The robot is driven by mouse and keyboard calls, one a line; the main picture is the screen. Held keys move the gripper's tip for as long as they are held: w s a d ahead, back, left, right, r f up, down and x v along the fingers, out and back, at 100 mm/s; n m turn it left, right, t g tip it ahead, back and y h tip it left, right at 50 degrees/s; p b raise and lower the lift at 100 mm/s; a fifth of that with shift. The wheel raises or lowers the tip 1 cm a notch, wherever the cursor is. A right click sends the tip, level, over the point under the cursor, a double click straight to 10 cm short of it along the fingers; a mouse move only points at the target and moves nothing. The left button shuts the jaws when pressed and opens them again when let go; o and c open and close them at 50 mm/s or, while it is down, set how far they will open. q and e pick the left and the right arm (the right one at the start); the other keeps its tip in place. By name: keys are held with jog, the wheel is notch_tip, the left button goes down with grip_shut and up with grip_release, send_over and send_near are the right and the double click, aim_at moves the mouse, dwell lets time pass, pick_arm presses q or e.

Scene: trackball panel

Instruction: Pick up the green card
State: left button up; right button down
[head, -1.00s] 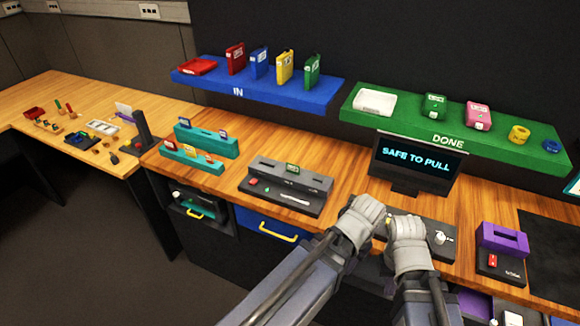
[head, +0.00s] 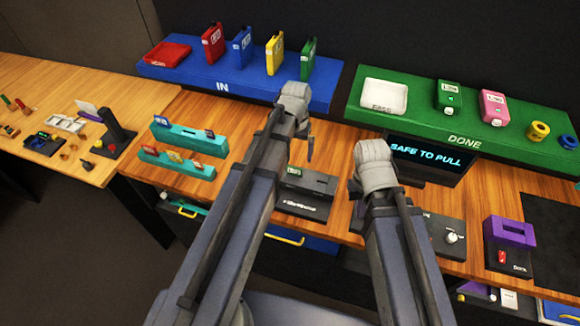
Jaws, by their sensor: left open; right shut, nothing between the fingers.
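A small green card (head: 294,172) stands in the slot of the dark grey reader (head: 322,186) on the wooden bench, in the head view. My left arm partly covers the reader. My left gripper (head: 308,140) is open, above and just behind the green card in the picture; its fingers are mostly hidden by its wrist. The card and the fingers do not visibly touch. My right gripper (head: 374,165) is shut and empty, to the right of the reader and in front of the screen (head: 432,158), which reads "SAFE TO PULL".
A blue IN shelf (head: 205,80) holds a red tray and several upright cartridges, one green. A green DONE shelf (head: 430,125) holds a white tray and several items. Teal racks (head: 200,143) with small cards stand left. A purple-topped box (head: 510,232) stands right.

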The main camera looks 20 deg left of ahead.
aim_at(294, 168)
pick_arm(q)
jog(key=shift+f+b, duration=1.3)
pick_arm(e)
jog(key=shift+f, duration=1.35)
pick_arm(q)
jog(key=shift+s+f, duration=0.1)
notch_tip(294, 168, down, 5)
jog(key=b, duration=0.5)
jog(key=shift+s, duration=0.15)
pick_arm(e)
notch_tip(294, 168, down, 5)
jog(key=shift+f, duration=0.15)
pick_arm(q)
jog(key=shift+c, duration=0.2)
jog(key=c, duration=1.4)
